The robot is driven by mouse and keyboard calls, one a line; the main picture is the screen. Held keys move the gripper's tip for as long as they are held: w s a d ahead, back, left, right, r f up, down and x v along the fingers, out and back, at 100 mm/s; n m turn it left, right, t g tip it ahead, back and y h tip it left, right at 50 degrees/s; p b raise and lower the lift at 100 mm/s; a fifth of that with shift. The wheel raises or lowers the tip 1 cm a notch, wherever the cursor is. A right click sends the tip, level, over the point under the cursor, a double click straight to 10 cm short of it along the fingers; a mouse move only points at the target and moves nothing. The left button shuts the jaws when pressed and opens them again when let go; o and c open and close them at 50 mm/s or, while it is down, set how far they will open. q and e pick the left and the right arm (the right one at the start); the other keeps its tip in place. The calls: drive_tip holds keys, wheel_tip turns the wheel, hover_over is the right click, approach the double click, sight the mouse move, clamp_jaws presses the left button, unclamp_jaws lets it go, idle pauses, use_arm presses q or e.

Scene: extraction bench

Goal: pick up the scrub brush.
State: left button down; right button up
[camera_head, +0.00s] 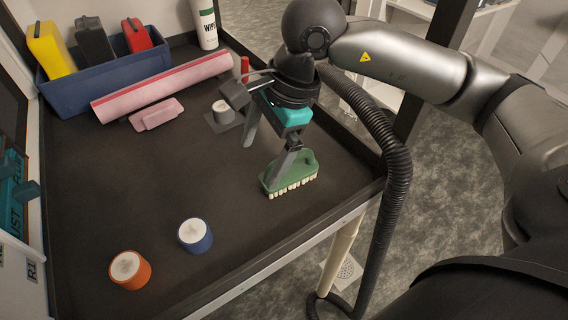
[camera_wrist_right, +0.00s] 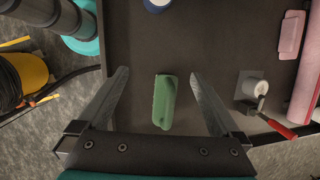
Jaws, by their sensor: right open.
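The scrub brush (camera_head: 290,175) has a green body and pale bristles and lies bristles down on the dark bench top, near its right edge. My right gripper (camera_head: 268,158) is above it in the head view, one finger in front of part of the brush. In the right wrist view, the green brush (camera_wrist_right: 164,101) shows between the two spread fingers of my right gripper (camera_wrist_right: 158,75), with a gap on each side. The right gripper is open and holds nothing. My left gripper is in neither view.
An orange pot (camera_head: 130,271) and a blue pot (camera_head: 195,236) stand at the front. A pink roll (camera_head: 160,87), a pink block (camera_head: 156,115) and a blue bin (camera_head: 105,82) are at the back. The bench's left middle is clear.

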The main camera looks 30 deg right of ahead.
drive_tip(key=w+d+h, duration=0.2)
drive_tip(key=d+h, duration=0.1)
drive_tip(key=d, duration=0.4)
hover_over(288, 178)
wheel_tip(288, 178, down, 8)
drive_tip(key=shift+r, duration=0.1)
drive_tip(key=shift+w+d+f+p, duration=0.1)
drive_tip(key=shift+w+f+p, duration=0.1)
drive_tip(key=shift+f, duration=0.85)
drive_tip(key=shift+w+f+p, duration=0.15)
drive_tip(key=shift+w+f, duration=0.1)
drive_tip(key=shift+f, duration=0.8)
drive_tip(key=shift+w+d+f+p, duration=0.1)
drive_tip(key=shift+w+f+p, duration=0.1)
drive_tip(key=shift+f, duration=0.85)
drive_tip(key=shift+r, duration=0.1)
drive_tip(key=c, duration=1.5)
